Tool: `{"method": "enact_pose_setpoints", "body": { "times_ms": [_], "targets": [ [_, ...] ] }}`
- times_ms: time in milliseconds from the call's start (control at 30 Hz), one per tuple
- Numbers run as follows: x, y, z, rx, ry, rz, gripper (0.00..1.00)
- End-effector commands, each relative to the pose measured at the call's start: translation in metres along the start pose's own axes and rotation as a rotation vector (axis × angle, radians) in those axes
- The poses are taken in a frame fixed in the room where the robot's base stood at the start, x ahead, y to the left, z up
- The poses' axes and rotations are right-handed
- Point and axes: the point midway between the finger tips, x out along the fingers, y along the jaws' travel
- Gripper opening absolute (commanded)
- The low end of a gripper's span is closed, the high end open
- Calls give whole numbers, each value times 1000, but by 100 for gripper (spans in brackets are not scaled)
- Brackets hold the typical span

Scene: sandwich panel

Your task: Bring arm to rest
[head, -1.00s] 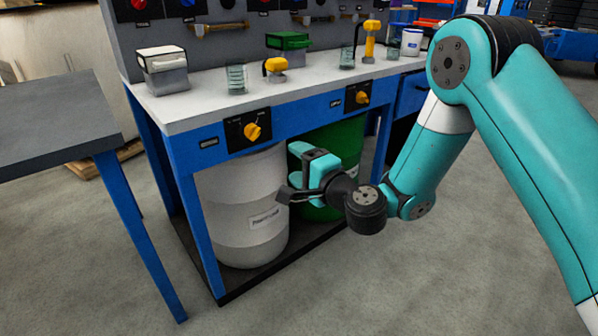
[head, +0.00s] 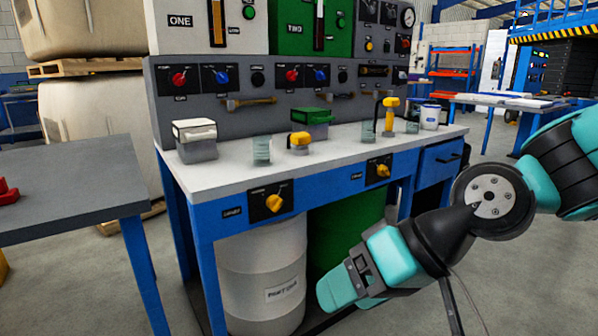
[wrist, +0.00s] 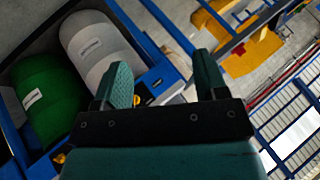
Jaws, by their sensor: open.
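My gripper (head: 338,290) is in front of the blue workbench (head: 208,235), low and to the right in the head view, before the barrels under the bench. In the wrist view my gripper (wrist: 165,82) shows two teal fingers spread apart with nothing between them. My arm reaches in from the right edge of the head view, its wrist bent. The fingertips are hard to make out in the head view.
A white barrel (head: 262,265) and a green barrel (head: 345,228) stand under the bench. The benchtop holds lidded boxes, glass beakers and yellow-handled parts. A grey table (head: 75,185) stands at left. Bare floor lies between the table and bench.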

Motion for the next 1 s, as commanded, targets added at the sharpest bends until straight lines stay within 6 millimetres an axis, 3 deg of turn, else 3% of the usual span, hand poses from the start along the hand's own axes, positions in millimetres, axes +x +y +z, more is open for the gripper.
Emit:
{"method": "enact_pose_setpoints", "body": {
  "times_ms": [100,333,667,1000],
  "targets": [
    [-28,2,39,-61,-126,106,66],
    [-77,8,102,-95,-336,267,66],
    [-139,-40,58,-91,-332,257,66],
    [-230,-108,1,-91,-331,256,66]
  ]
}}
